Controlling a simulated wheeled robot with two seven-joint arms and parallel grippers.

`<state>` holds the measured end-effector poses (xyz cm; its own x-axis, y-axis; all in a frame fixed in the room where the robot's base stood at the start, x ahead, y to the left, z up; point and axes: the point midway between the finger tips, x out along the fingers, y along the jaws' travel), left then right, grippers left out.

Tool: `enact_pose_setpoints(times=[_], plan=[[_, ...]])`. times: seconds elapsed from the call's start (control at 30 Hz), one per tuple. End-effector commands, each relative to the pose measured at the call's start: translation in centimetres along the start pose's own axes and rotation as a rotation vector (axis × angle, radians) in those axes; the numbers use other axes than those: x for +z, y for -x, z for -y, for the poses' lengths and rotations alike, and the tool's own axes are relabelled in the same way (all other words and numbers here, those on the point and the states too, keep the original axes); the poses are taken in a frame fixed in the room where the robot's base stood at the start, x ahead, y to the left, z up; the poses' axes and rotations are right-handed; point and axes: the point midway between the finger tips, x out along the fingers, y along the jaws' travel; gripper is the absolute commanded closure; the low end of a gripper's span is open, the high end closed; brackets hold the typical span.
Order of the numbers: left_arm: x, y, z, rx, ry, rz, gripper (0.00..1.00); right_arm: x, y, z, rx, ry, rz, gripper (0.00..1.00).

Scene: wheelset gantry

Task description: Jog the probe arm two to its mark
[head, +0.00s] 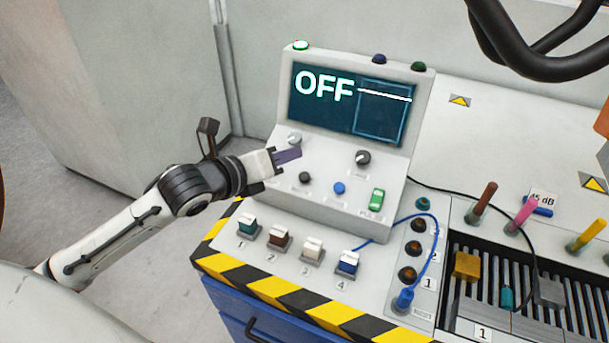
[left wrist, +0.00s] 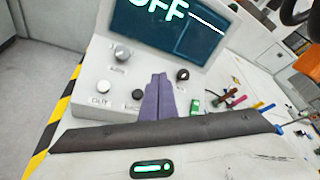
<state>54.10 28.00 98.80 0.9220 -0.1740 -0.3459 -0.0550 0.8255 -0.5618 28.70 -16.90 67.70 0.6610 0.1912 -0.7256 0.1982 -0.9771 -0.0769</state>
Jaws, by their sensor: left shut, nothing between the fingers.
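The grey console (head: 330,185) has a screen (head: 352,103) that reads OFF beside a white line and a box outline. Below it on the deck are numbered rocker switches: teal 1 (head: 247,226), brown 2 (head: 279,238), white 3 (head: 312,250) and blue 4 (head: 347,262). My left gripper (head: 288,156) has its purple fingers shut and empty in front of the console's sloped panel, left of the dark knob (head: 363,157) and below the grey knob (head: 294,138). The fingers (left wrist: 158,85) also show in the left wrist view. My right gripper is not in view.
A blue button (head: 339,188), a black knob (head: 305,177) and a green switch (head: 376,199) share the panel. A blue cable (head: 436,240) loops past dark sockets. Brown, pink and yellow handles stand at right. Black curved tubes (head: 530,55) hang at upper right.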

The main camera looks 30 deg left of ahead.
Motion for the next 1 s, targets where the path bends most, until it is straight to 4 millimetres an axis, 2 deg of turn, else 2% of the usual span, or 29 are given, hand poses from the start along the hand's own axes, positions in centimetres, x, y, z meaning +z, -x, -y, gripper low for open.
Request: enact_pose_setpoints(times=[0.43, 0.7, 1.0], plan=[[-3.5, -4.3, -3.3, -0.001, 0.003, 0.000, 1.00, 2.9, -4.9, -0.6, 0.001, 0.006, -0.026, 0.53], [-4.2, -5.7, -4.2, 0.000, 0.001, 0.000, 1.00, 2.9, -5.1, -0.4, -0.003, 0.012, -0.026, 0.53], [-4.3, -5.9, -4.3, 0.000, 0.001, 0.000, 1.00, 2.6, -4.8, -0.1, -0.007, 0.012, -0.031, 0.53]])
